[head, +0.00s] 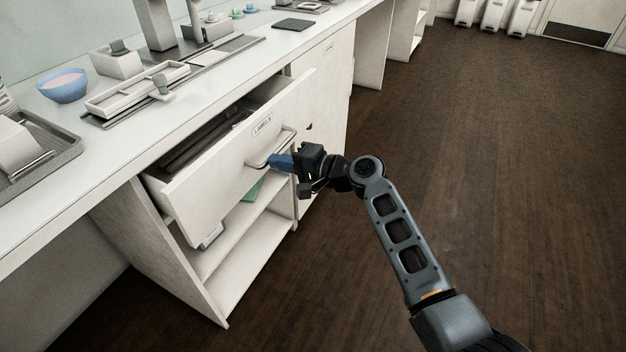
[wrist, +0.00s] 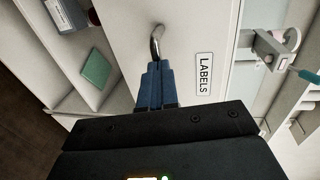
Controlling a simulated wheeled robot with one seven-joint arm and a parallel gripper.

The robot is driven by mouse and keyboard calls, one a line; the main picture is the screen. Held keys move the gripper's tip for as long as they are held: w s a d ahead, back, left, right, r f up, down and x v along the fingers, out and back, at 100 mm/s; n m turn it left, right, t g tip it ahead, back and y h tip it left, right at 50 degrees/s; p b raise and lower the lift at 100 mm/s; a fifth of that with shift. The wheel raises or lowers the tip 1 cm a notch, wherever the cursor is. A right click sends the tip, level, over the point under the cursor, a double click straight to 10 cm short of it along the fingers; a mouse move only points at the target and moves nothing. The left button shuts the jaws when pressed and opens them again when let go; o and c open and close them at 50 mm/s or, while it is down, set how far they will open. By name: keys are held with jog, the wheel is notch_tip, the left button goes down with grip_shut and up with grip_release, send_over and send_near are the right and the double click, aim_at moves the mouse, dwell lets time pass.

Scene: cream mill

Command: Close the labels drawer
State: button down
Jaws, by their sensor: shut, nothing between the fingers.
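The labels drawer (head: 225,185) is pulled out from under the counter, with its LABELS tag on the front and dark contents showing inside. Its metal bar handle (head: 287,140) runs across the front. My gripper (head: 272,161) is at the handle, with its blue fingers together and empty. In the wrist view the blue fingertips (wrist: 157,68) point at the drawer front (wrist: 185,45), and one end of the handle (wrist: 156,42) rises just beyond them. I cannot tell whether the fingers touch the handle or the front.
Open shelves below the drawer hold a green item (head: 252,190). The counter (head: 225,92) above carries a blue bowl (head: 63,86), a grey tray (head: 62,150) and equipment. A closed cabinet door (head: 325,100) stands beside the drawer. The dark floor (head: 480,160) at right is clear.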

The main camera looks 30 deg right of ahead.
aim_at(252, 150)
jog(key=b+x, duration=0.1)
jog(key=x, duration=0.2)
jog(key=r+b+x, duration=0.1)
jog(key=x, duration=0.1)
jog(key=b+x, duration=0.1)
jog(key=x, duration=0.2)
jog(key=shift+w+a+r, duration=0.3)
jog(key=shift+w, duration=0.15)
jog(key=shift+w+a+r, duration=0.2)
jog(key=shift+a+r, duration=0.05)
jog(key=shift+a+r, duration=0.1)
